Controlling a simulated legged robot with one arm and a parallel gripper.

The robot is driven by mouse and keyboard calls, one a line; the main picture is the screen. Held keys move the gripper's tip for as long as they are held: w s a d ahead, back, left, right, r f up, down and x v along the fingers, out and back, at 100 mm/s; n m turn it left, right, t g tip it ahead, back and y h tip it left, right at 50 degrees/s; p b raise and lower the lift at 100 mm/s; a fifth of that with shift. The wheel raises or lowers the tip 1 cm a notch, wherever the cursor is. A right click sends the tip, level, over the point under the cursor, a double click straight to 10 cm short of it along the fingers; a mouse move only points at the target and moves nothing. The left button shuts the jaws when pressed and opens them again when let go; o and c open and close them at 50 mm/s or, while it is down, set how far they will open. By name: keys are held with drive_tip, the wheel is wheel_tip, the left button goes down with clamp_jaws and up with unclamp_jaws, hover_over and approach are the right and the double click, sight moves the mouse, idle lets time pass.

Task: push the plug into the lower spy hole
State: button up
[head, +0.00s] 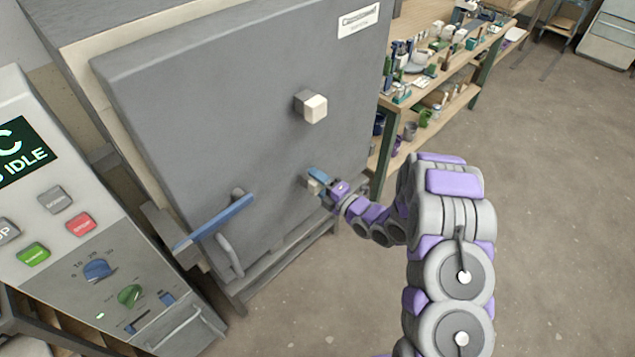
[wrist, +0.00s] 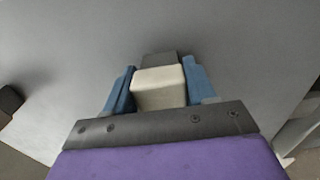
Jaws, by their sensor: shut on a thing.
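The kiln door (head: 220,110) is a large grey panel in the head view. A pale cream plug (head: 314,107) with a grey collar sits on its upper part. My gripper (head: 316,181) is at the lower part of the door, its blue fingers around a second cream plug (head: 311,186). In the wrist view my gripper (wrist: 160,92) is shut on this plug (wrist: 160,88), with a finger on each side. A dark grey piece (wrist: 159,59) shows beyond the plug, against the door surface. The lower spy hole itself is hidden; I cannot tell how deep the plug sits.
A blue door handle (head: 215,222) sticks out at the lower left of the door. A control panel (head: 85,235) stands at the left. A shelf bench (head: 440,75) with pots and bottles is behind at the right. The floor (head: 560,200) at right is clear.

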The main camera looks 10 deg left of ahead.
drive_tip(key=o, duration=1.4)
drive_tip(key=shift+b+v, duration=1.65)
drive_tip(key=shift+v, duration=2.4)
